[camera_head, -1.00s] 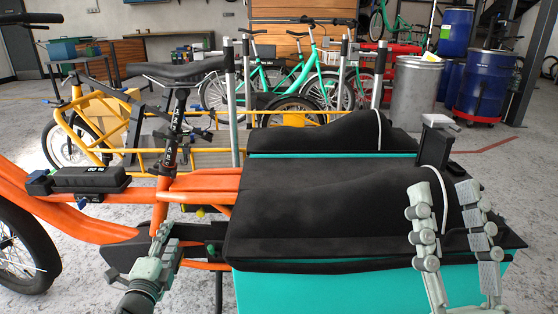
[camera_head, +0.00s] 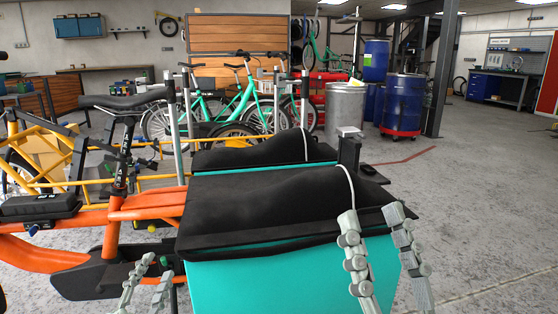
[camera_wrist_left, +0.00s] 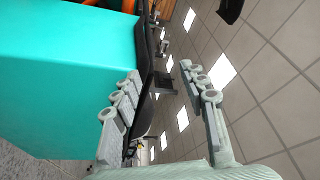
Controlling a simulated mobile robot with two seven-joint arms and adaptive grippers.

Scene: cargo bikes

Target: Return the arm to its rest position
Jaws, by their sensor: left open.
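My left gripper (camera_head: 149,274) is low at the left of the head view, beside the front-left end of the teal cargo box (camera_head: 280,283). Its two fingers are apart, with nothing seen between them. In the left wrist view my left gripper (camera_wrist_left: 160,70) is open, with the teal box (camera_wrist_left: 65,80) close on its left side. My right gripper (camera_head: 371,212) is in front of the box's right end, its fingers pointing up. Its fingers are apart and empty. Most of both arms is out of view.
An orange cargo bike (camera_head: 150,207) adjoins the box on the left. A black cover (camera_head: 270,200) lies over the box, with a dark post (camera_head: 349,152) at its far right. Blue barrels (camera_head: 402,100) and a metal bin (camera_head: 345,110) stand behind. Open floor (camera_head: 480,200) lies right.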

